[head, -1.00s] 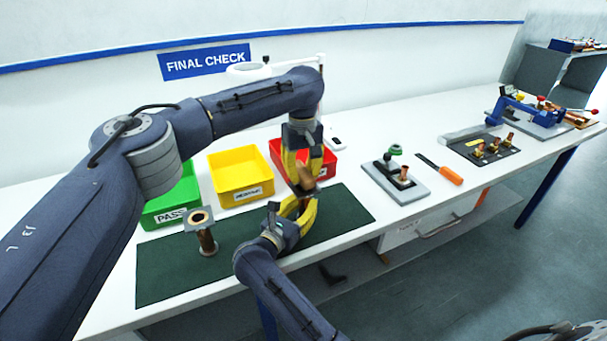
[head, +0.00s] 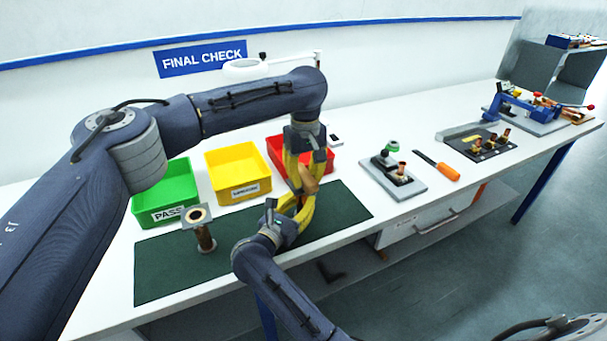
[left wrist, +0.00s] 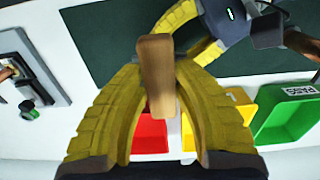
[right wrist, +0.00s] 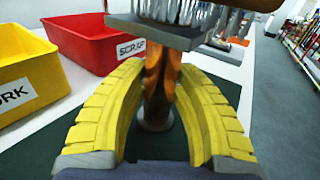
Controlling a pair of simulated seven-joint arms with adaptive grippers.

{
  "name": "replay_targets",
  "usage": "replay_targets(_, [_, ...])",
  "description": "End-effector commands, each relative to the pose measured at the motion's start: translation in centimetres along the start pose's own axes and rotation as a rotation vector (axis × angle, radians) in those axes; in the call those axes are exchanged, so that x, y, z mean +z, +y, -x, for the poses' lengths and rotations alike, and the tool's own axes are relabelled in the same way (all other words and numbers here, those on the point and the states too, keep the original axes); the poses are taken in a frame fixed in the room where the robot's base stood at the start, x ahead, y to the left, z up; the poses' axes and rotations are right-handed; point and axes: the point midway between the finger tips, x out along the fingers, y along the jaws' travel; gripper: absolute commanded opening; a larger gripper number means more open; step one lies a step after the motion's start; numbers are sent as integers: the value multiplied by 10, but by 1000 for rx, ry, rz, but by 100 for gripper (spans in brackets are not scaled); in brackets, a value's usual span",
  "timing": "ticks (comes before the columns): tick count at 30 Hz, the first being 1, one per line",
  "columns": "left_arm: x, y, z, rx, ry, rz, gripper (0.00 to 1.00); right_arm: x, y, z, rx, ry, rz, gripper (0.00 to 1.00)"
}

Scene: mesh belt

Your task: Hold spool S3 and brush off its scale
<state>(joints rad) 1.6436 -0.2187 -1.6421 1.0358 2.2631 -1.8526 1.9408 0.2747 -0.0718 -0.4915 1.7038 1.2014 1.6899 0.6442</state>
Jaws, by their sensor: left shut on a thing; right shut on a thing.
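My left gripper (head: 306,176) is shut on a brush with a wooden handle (left wrist: 157,75), pointing down above the mat. My right gripper (head: 301,203) is just below it, shut on a copper spool (right wrist: 160,85) with a grey square top flange (right wrist: 155,32) and a round lower flange. In the right wrist view the brush's pale bristles (right wrist: 180,10) are at the top flange; I cannot tell whether they press on it. In the head view the fingers mostly hide the held spool. No spool number or scale is readable.
Another spool (head: 205,235) stands upright on the green mat (head: 165,275) at left. Behind are green PASS (head: 168,212), yellow (head: 237,191) and red SCRAP (head: 329,165) bins. To the right are a grey fixture (head: 408,188) and an orange-handled tool (head: 449,172).

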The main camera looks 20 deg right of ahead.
Motion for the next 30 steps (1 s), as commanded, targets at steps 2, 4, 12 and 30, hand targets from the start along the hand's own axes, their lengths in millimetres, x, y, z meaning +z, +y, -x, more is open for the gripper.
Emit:
replay_targets(2, [3, 0, -1, -1, -2, 0, 0, 0, 0, 1, 1, 1, 1, 0])
replay_targets(4, [3, 0, -1, -1, -2, 1, 0, 0, 0, 1, 1, 1, 1, 0])
replay_targets(12, [-6, 0, -1, -1, -2, 2, 0, 0, 0, 1, 1, 1, 0, 0])
replay_targets(30, [-24, 0, 1, 0, -2, 2, 0, 0, 0, 1, 1, 1, 0, 0])
